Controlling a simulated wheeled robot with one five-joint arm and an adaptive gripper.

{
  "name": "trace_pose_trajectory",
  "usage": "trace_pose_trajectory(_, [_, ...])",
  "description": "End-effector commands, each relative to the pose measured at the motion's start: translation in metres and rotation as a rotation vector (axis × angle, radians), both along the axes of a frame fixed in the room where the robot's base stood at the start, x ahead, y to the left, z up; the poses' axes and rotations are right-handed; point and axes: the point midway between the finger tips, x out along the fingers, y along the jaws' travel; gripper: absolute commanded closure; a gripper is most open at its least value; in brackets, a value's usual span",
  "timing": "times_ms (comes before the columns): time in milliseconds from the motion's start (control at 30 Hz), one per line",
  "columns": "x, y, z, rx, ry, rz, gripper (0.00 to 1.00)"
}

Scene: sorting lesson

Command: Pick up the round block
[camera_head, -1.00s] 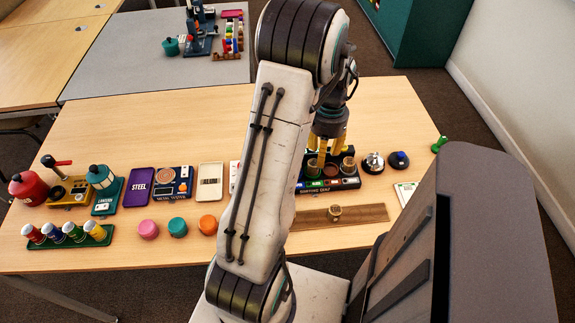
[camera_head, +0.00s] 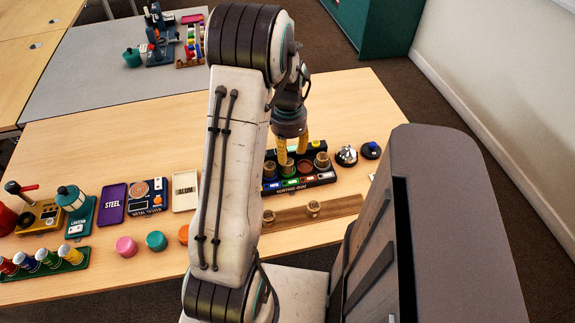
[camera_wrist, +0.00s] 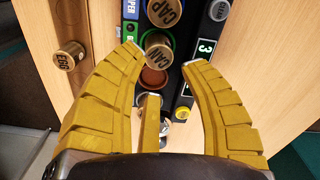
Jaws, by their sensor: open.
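Several round wooden blocks are in view; I cannot tell which one the task means. Some stand in the black sorting quiz tray (camera_head: 300,187). In the wrist view these include a block marked CAN (camera_wrist: 158,48) and one marked CAP (camera_wrist: 163,12). A block marked EGG (camera_wrist: 66,60) shows in the wrist view. My gripper (camera_wrist: 163,57) is open above the tray, its yellow fingers either side of the CAN block in that view. I cannot tell whether they touch it.
A bell (camera_head: 346,155) and a blue-topped knob (camera_head: 371,150) stand right of the tray. Pink (camera_head: 126,246) and teal (camera_head: 156,241) round pieces, a STEEL card (camera_head: 112,204) and a metal tester (camera_head: 148,195) lie left. My arm hides part of the table.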

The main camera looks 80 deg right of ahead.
Motion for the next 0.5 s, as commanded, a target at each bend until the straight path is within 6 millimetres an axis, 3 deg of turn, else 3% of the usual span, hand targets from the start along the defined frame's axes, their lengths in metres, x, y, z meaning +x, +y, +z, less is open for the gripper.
trace_pose_trajectory(300, [0.002,0.003,-0.037,0.004,-0.001,0.001,0.60])
trace_pose_trajectory(500, [0.002,0.003,-0.048,0.001,0.000,0.002,0.60])
